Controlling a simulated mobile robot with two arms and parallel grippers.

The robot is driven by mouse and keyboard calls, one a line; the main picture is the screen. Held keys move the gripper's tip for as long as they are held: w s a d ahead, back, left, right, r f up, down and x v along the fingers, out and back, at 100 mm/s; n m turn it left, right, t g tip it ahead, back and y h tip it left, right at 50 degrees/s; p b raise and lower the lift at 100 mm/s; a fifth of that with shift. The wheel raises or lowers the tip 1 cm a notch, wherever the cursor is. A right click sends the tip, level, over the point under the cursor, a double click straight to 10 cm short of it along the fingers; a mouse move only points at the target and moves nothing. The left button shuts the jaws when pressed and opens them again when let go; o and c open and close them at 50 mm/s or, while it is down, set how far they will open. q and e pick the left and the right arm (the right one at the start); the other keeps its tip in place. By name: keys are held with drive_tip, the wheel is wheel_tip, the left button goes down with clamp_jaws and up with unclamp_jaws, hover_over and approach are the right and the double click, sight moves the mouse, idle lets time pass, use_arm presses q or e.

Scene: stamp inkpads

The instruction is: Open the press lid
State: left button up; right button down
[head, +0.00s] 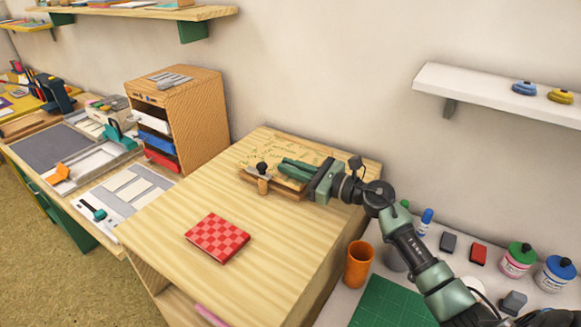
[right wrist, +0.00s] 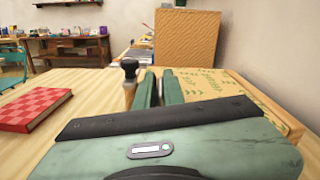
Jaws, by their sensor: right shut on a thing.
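The wooden press (head: 291,193) sits on the light wooden cabinet top, toward its back right. Its pale lid (head: 290,150) carries a green leaf pattern, which also shows right of the fingers in the right wrist view (right wrist: 215,85). A black knob (head: 262,167) on a wooden post stands at the press's left front, beside the fingertips. My right gripper (head: 285,168) reaches in from the right and is shut on the press lid. Its fingers hide part of the lid, and the lid's exact tilt is hard to tell. My left gripper is not in view.
A red checkered book (head: 217,238) lies at the front of the cabinet top. A drawer box (head: 199,112) stands behind left. An orange cup (head: 358,264), a green mat (head: 390,304) and ink bottles (head: 517,258) stand on the right table. The cabinet top's left side is clear.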

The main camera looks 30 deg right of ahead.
drive_tip(key=shift+d+r, duration=0.15)
drive_tip(key=shift+r, duration=0.05)
drive_tip(key=shift+w+d+r+m+p, duration=0.1)
drive_tip(key=shift+r+m+p, duration=0.25)
drive_tip(key=shift+r+p, duration=0.2)
drive_tip(key=shift+w+d+r+m+p, duration=0.1)
drive_tip(key=shift+r+m+p, duration=0.25)
drive_tip(key=shift+r+p, duration=0.15)
drive_tip(key=r+m+p, duration=0.1)
drive_tip(key=d+r+m+p, duration=0.1)
drive_tip(key=w+r+m+p, duration=0.1)
drive_tip(key=r, duration=0.1)
drive_tip(key=shift+d, duration=0.3)
drive_tip(key=w+d+r+m, duration=0.2)
drive_tip(key=w+d+m, duration=0.1)
drive_tip(key=d+m, duration=0.2)
drive_tip(key=w+d+r+m+p, duration=0.1)
drive_tip(key=w+d+r+m, duration=0.2)
drive_tip(key=d+m, duration=0.3)
drive_tip(key=shift+w+d+m, duration=0.25)
drive_tip(key=shift+w+m, duration=0.1)
drive_tip(key=shift+m, duration=0.75)
